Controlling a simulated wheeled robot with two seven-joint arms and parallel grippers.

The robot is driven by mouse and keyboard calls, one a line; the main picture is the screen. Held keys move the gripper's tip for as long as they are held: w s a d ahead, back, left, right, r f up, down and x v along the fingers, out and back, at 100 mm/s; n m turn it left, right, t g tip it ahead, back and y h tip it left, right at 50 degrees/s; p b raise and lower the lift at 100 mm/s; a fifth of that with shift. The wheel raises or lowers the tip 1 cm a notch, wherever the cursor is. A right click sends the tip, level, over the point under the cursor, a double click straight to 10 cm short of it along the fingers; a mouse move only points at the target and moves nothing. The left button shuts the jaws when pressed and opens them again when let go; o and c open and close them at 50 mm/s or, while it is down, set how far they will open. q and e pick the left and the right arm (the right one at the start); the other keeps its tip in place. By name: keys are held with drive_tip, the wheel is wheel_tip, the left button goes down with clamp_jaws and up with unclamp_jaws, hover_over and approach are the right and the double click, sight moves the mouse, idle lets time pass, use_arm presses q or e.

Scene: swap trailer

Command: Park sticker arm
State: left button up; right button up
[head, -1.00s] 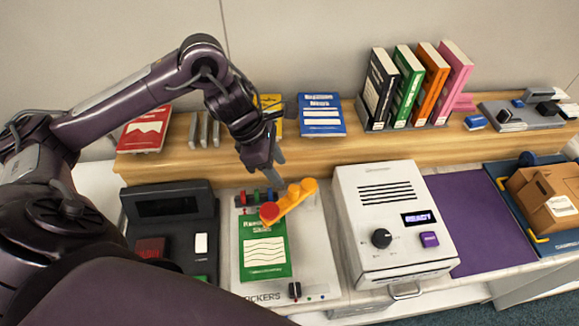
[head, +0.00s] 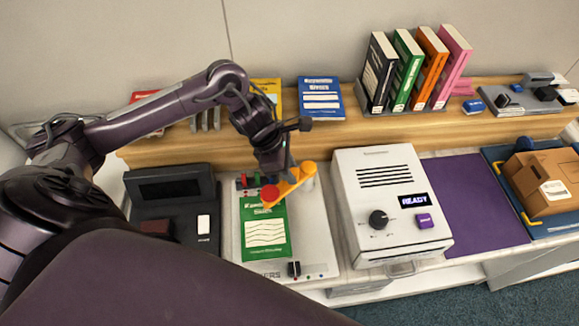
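The sticker arm (head: 294,182) is an orange bar with a red round end (head: 270,194). Its other end is at a pivot on the back right of a pale grey station (head: 310,235). The red end overlaps the top edge of a green book (head: 264,228) lying flat on this station. My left gripper (head: 287,174) points down at the middle of the orange bar, at or touching it. Its fingertips are partly hidden, and I cannot tell whether it grips the bar. My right gripper is not in view.
A black scanner-like unit (head: 172,190) stands left of the station. A white machine reading READY (head: 380,160) stands close on its right, then a purple mat (head: 462,205) and a cardboard box (head: 540,183). A wooden shelf (head: 225,145) with books runs behind.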

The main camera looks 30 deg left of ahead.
use_arm(q)
clamp_jaws()
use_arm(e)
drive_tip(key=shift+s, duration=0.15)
